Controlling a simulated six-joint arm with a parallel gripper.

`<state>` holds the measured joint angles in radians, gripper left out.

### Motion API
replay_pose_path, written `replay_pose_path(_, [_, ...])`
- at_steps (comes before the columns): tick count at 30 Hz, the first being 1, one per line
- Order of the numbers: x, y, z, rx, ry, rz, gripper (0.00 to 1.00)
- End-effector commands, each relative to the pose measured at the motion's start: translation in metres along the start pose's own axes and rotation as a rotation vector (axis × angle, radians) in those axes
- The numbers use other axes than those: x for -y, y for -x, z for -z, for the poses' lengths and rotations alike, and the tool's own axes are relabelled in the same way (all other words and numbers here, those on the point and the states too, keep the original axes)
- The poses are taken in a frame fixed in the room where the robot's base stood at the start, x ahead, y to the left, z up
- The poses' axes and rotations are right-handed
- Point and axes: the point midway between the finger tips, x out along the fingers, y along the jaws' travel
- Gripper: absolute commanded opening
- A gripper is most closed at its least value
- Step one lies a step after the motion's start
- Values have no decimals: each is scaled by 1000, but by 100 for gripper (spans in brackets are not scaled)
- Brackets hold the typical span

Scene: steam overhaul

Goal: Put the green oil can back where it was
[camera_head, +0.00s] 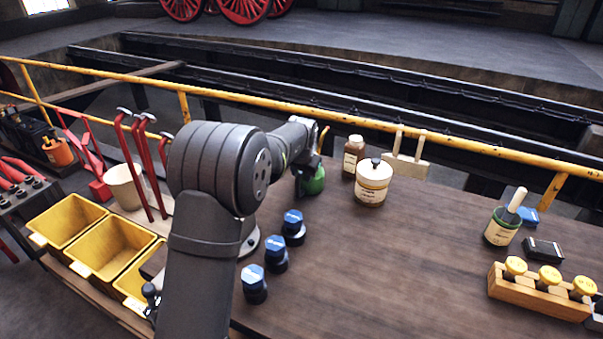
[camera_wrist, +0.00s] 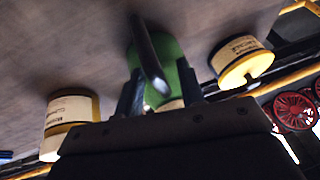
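The green oil can (camera_head: 315,182) is near the far side of the wooden bench, partly hidden behind my gripper (camera_head: 303,180) in the head view. In the wrist view the green oil can (camera_wrist: 172,62) sits between the two dark fingers of my gripper (camera_wrist: 160,92), one on each side and apparently touching it. A dark spout runs across its body toward the camera. I cannot tell whether its base rests on the bench or hangs slightly above it.
A cream jar (camera_head: 373,184) and a brown bottle (camera_head: 354,156) stand right of the can. Blue-capped bottles (camera_head: 276,254) stand nearer. A wooden rack (camera_head: 535,293) and green brush pot (camera_head: 502,227) are at right. Yellow bins (camera_head: 108,250) are left. The bench middle is clear.

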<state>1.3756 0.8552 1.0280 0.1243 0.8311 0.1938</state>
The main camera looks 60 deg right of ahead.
Motion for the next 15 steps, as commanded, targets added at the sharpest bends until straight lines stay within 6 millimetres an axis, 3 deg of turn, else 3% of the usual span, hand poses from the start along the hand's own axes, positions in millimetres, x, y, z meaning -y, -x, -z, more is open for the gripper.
replay_pose_path(5, [1, 18, 2, -4, 0, 1, 36])
replay_pose_path(15, [0, 89, 2, -4, 0, 1, 36])
